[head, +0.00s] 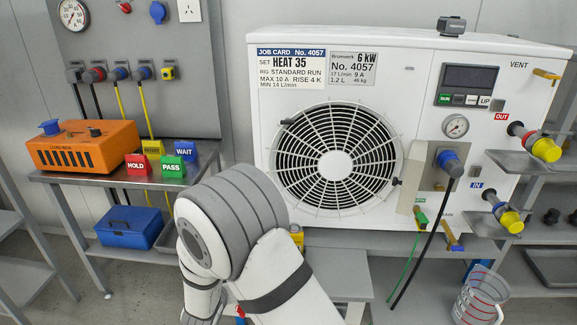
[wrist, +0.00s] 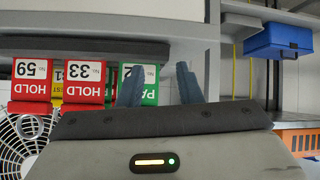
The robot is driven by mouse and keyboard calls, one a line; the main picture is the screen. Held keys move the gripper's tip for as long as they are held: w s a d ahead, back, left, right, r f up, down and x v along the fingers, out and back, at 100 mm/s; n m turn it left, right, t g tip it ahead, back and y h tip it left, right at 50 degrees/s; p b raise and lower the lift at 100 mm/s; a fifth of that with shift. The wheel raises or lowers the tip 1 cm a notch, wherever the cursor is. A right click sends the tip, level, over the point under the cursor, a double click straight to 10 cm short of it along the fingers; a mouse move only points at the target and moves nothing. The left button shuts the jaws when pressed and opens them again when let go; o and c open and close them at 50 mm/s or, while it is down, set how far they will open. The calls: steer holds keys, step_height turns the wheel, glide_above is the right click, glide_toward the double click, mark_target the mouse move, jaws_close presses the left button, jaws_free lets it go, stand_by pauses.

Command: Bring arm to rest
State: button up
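My arm (head: 235,235) rises in the foreground of the head view, bent at a thick white joint with grey bands. My gripper is not visible in the head view. In the wrist view, my gripper (wrist: 159,84) shows two blue-grey fingers standing apart. No object shows held between them. Red HOLD tags (wrist: 83,82) and a green PASS tag (wrist: 151,86) sit behind and to the left of the fingers, the green one partly hidden by the left finger. I cannot tell their distance from the fingers.
The white heater unit (head: 395,65) with its fan stands on a bench to the right. A side table (head: 75,179) holds an orange load box (head: 85,147) and HOLD, PASS and WAIT blocks (head: 172,168). A blue case (head: 129,227) is below. A clear jug (head: 481,298) stands lower right.

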steer(key=s+d+r+g+y+p, duration=0.1)
steer(key=d+r+p, duration=0.1)
steer(key=d+r, duration=0.45)
steer(key=s+d+r+g+y+p, duration=0.1)
steer(key=d+r+g+p, duration=0.15)
steer(key=r, duration=0.75)
steer(key=d+r+g+y+p, duration=0.1)
steer(key=d+r+p, duration=0.1)
steer(key=d+r, duration=0.45)
steer(key=s+d+r+m+g+h+p, duration=0.1)
steer(key=s+d+r+p, duration=0.1)
steer(key=s+d+r, duration=0.4)
steer(key=s+d+r+g+h+p, duration=0.2)
steer(key=s+d+r, duration=0.3)
steer(key=s+d, duration=0.6)
steer(key=shift+s+d+r+m+p, duration=0.3)
steer(key=shift+s+r+m+p, duration=0.1)
steer(key=shift+s+p, duration=0.2)
